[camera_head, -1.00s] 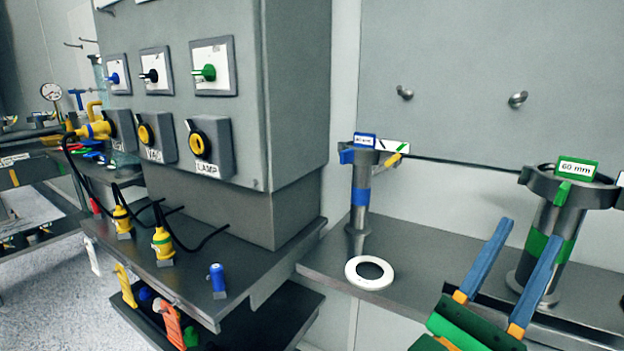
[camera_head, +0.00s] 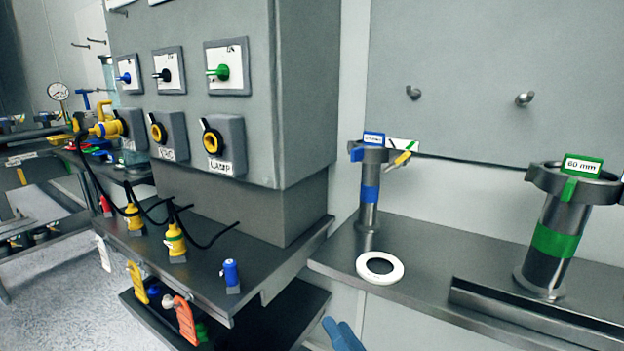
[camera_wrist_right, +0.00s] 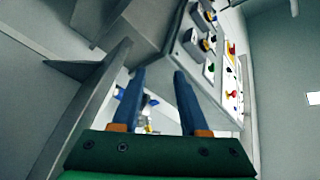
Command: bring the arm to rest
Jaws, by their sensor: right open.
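My right gripper (camera_head: 343,335) shows only as blue fingertips at the bottom edge of the head view, below the front of the right shelf. In the right wrist view its two blue fingers (camera_wrist_right: 158,95) stand apart on orange bases, above a green body, with nothing between them. The gripper is open and empty. The rest of the right arm is out of the head view. My left gripper is not in view.
The right shelf (camera_head: 420,260) holds a white ring (camera_head: 380,268), a blue-banded stand (camera_head: 369,190) and a green-banded 60 mm stand (camera_head: 556,235). A grey cabinet (camera_head: 305,90) with knobs rises at centre left, above a lower bench (camera_head: 205,270) with yellow plugs and a blue cylinder (camera_head: 231,274).

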